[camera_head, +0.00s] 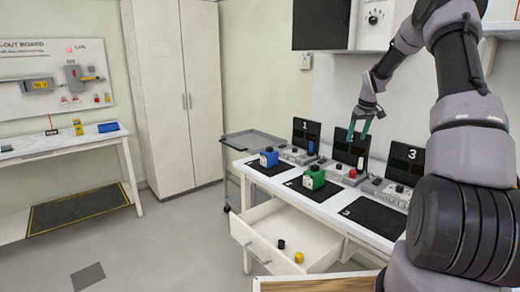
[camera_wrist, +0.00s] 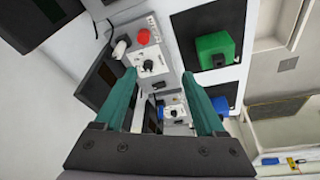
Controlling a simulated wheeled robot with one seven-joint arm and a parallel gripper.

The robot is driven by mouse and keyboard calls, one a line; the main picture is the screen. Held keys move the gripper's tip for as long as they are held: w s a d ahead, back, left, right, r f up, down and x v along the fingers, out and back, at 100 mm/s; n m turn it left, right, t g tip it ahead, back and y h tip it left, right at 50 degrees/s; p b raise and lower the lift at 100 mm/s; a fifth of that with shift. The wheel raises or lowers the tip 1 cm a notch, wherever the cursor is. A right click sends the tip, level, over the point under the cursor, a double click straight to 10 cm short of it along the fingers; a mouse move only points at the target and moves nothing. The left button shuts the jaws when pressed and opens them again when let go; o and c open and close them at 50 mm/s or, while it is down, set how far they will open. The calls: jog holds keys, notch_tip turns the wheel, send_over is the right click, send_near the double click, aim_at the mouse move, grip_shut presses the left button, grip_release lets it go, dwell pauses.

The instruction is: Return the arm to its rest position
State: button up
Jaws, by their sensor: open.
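My gripper (camera_head: 359,130) is raised in the air above the white workbench, near the second station's panel. Its teal fingers are apart in the wrist view (camera_wrist: 167,98), with nothing held between them. My arm reaches in from the right side of the head view, bent, with the gripper pointing down. Below it, a green box (camera_head: 314,178) sits on the middle black mat, and a blue box (camera_head: 269,157) sits on the mat to its left. The green box also shows in the wrist view (camera_wrist: 213,48).
The workbench has an open drawer (camera_head: 289,240) holding a black and a yellow piece. Numbered panels and control boxes (camera_head: 345,174) line its back. The right mat (camera_head: 375,216) is bare. A grey cart (camera_head: 253,139) stands behind left. A side table (camera_head: 60,143) stands left. Floor between is clear.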

jog(key=s+a+r+m+t, duration=0.1)
jog(key=s+a+r, duration=0.5)
jog(key=s+r, duration=0.35)
jog(key=s+a+r+m+t, duration=0.1)
jog(key=s+a+r+m, duration=0.1)
jog(key=s+a+r, duration=0.6)
jog(key=s+a+r+m+t, duration=0.1)
jog(key=s+a+r+m, duration=0.1)
jog(key=s, duration=1.1)
jog(key=s+a+r+m+t+y, duration=0.1)
jog(key=s+a+r, duration=0.1)
jog(key=s, duration=1)
jog(key=shift+s+a+r+m+y, duration=0.15)
jog(key=shift+s+m+y, duration=0.15)
jog(key=shift+s+m, duration=0.1)
jog(key=shift+w, duration=0.1)
